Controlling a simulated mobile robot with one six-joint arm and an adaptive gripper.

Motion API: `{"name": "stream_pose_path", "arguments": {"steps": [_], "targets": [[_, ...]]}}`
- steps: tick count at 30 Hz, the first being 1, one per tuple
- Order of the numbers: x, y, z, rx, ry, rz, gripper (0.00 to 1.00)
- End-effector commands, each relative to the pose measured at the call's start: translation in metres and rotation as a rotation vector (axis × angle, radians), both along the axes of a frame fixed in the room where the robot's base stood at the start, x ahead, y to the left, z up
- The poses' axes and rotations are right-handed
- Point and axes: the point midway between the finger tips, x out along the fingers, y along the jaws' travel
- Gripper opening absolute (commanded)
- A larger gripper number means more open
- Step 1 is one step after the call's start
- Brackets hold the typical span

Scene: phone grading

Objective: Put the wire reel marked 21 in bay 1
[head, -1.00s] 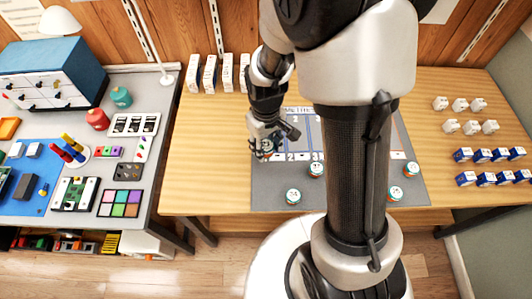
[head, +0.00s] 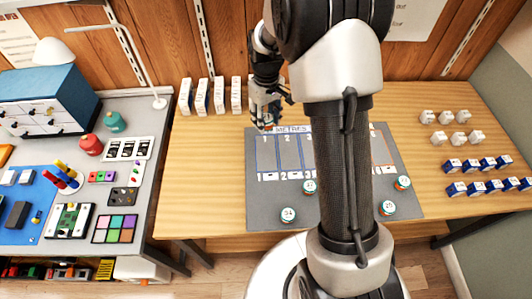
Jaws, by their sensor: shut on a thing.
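The grey mat (head: 262,206) lies on the wooden table and carries a printed board headed METRES. Bay 1 (head: 265,156) is its leftmost blue-outlined column and looks empty. My gripper (head: 267,125) is shut on a small wire reel (head: 268,128), at the top left end of the board, above bay 1 in the picture. The fingers mostly hide the reel and its number cannot be read. I cannot tell how high it is held. Other teal-rimmed reels stand on the mat: one at front left (head: 288,215), one behind it (head: 309,187), two at right (head: 388,208) (head: 403,182).
My arm hides the middle of the board. White boxes (head: 218,95) stand upright along the back wall. White pieces (head: 444,130) and blue boxes (head: 487,175) are at the right. A grey bench (head: 130,175) with phone parts and a lamp adjoins at left.

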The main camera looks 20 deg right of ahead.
Motion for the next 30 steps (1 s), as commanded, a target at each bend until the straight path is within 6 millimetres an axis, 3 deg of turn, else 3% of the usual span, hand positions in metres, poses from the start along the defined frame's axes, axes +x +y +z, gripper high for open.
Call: {"name": "stream_pose_path", "arguments": {"steps": [3,13,17,23,30], "targets": [[-0.001,0.0,-0.034,0.001,0.005,0.0,0.15],[-0.002,0.0,-0.121,0.001,0.004,0.0,0.15],[-0.001,0.0,-0.14,0.0,0.002,0.0,0.15],[0.0,0.0,-0.151,0.0,0.0,0.0,0.15],[-0.001,0.0,-0.186,0.001,0.001,-0.001,0.15]]}}
